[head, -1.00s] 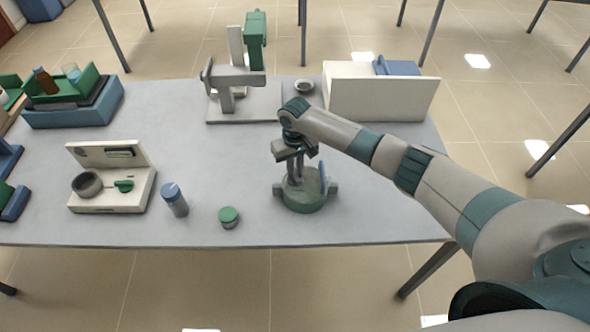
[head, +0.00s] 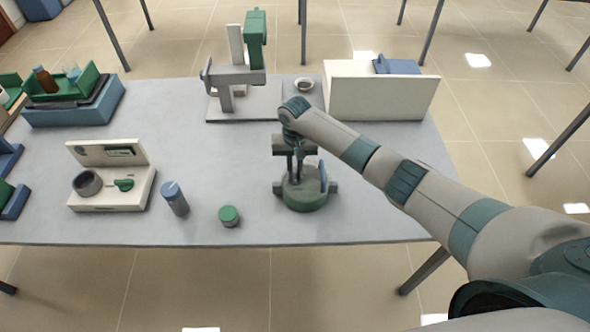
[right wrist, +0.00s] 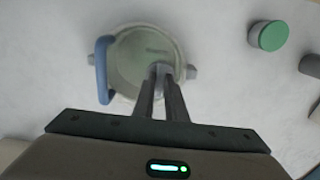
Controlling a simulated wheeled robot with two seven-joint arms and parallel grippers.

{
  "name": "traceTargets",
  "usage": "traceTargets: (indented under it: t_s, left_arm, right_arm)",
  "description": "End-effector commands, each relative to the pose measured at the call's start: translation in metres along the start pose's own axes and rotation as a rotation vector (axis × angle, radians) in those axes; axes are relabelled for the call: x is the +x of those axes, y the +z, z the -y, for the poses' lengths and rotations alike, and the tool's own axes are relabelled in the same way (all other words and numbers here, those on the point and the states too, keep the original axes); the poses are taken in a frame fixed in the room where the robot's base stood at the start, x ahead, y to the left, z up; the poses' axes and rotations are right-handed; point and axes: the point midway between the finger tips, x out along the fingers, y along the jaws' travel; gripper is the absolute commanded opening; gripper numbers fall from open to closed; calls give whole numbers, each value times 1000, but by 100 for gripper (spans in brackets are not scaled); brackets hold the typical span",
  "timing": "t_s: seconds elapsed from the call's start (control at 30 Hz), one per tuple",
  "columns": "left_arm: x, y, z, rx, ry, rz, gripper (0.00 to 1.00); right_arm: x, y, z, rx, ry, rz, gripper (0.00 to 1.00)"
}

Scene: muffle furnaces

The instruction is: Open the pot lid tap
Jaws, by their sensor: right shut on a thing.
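The pot (head: 306,200) stands upright near the table's front right, with a round green lid, grey side lugs and an upright blue handle (head: 323,176). In the right wrist view the lid (right wrist: 135,50) fills the upper middle, and the blue handle (right wrist: 102,68) is at its left. My right gripper (head: 295,178) points down over the lid. Its fingers (right wrist: 161,72) are shut on the small grey tap at the lid, which they mostly hide. My left gripper is out of view.
A small green-capped jar (head: 229,215) and a blue-topped cylinder (head: 174,198) stand left of the pot. A cream box (head: 375,97) and a grey stand (head: 235,104) are behind it. The table between the pot and the stand is clear.

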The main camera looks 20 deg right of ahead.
Motion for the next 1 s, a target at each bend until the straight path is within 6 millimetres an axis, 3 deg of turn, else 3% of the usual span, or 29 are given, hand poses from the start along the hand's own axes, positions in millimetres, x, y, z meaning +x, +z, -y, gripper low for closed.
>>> traceTargets:
  t_s: [0.07, 0.1, 0.17, 0.67, 0.87, 1.0]
  left_arm:
    - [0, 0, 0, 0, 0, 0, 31]
    - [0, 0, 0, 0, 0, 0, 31]
    - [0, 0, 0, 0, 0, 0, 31]
    - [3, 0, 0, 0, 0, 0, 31]
    - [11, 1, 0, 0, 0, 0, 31]
    - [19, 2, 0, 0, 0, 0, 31]
  right_arm:
    - [-1, -1, 1, -1, -2, -2, 0]
    - [-1, -1, 1, -1, -2, -2, 16]
    - [-1, -1, 1, -1, -2, -2, 30]
    - [-7, 0, 1, -2, -2, -1, 30]
    - [-28, -1, 1, -4, -3, -3, 30]
    - [-53, -2, 1, -2, -3, -6, 30]
